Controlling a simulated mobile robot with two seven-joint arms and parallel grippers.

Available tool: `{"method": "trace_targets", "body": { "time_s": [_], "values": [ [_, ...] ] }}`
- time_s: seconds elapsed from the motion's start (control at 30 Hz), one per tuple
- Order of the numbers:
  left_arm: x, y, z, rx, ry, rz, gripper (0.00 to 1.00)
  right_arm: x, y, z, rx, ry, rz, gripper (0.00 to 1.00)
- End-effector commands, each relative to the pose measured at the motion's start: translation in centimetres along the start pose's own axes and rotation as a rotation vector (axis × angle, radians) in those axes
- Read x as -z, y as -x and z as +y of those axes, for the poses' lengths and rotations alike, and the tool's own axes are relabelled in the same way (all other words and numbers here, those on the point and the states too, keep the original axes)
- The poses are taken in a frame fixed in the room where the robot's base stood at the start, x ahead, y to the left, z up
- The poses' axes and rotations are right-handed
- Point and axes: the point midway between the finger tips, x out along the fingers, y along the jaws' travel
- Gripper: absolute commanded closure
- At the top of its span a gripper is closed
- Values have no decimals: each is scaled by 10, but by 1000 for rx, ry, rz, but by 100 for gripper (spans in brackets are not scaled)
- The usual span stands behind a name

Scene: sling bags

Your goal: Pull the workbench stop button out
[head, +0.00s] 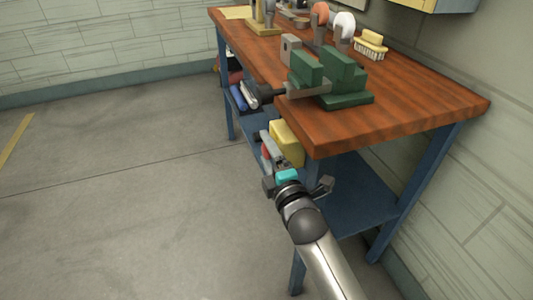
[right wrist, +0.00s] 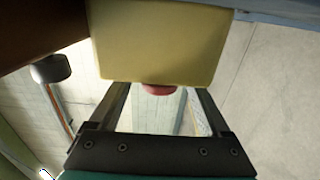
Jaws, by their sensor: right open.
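The stop button is a red knob (head: 266,151) on a yellow box (head: 288,142) fixed under the workbench's (head: 420,100) front edge. In the right wrist view the box (right wrist: 155,40) fills the top middle, and the red button (right wrist: 158,90) shows below its edge, partly hidden. My right gripper (right wrist: 158,92) is open, with one finger on each side of the button. I see gaps between the button and both fingers. In the head view my right arm comes up from the bottom, and its wrist hides part of the area below the box. My left gripper is not in view.
A brush (head: 371,44) and tools stand behind. Blue legs and a lower shelf (head: 355,195) are below. Floor (head: 120,200) at left is clear.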

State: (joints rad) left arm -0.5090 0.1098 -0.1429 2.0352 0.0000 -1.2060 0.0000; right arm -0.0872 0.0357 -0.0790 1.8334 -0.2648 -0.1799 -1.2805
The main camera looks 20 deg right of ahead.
Motion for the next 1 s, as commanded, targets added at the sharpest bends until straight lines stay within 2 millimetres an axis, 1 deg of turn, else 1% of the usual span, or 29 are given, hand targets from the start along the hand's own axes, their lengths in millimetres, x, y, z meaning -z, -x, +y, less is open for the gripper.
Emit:
{"method": "trace_targets", "body": {
  "time_s": [0.13,0.37,0.4,1.0],
  "values": [
    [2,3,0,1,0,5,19,0,-5,0,1,1,0,19],
    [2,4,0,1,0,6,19,0,-5,0,1,1,0,19],
    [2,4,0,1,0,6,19,0,-5,0,1,1,0,20],
    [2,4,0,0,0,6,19,0,-5,0,1,1,0,87]
  ]
}}
